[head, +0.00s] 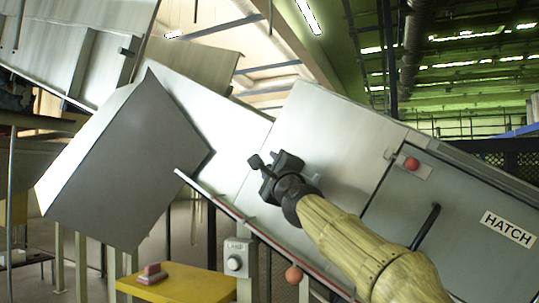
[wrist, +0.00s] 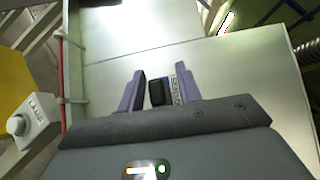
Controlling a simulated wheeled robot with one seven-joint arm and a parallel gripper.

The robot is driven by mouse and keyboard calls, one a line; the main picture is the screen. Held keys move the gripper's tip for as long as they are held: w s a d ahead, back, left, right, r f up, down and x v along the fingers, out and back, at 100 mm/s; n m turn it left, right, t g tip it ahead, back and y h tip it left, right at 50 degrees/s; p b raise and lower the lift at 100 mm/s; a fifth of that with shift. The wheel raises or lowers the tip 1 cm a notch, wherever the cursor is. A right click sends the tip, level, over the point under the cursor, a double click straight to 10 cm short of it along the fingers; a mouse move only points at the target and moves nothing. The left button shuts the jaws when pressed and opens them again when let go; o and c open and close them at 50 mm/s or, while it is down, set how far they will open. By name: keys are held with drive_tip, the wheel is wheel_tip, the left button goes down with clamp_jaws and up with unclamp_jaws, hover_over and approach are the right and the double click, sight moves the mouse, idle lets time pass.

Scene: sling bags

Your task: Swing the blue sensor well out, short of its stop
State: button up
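My gripper (head: 268,172) is over the sloping pale metal panel in the head view, in front of its left part. In the wrist view my gripper (wrist: 160,90) has its two purple fingers apart. Between them a small black block (wrist: 157,92) and a white label (wrist: 174,88) with dark lettering, perhaps the sensor's, show against the panel. A gap shows between the left finger and the block; whether the right finger touches anything I cannot tell.
A hatch (head: 460,205) with a black bar handle (head: 425,226) and red knob (head: 411,163) is right of my arm. A large grey box-like chute (head: 130,160) hangs left.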

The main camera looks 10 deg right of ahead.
drive_tip(key=shift+w+r, duration=0.2)
drive_tip(key=shift+w, duration=0.3)
drive_tip(key=shift+a, duration=0.1)
clamp_jaws()
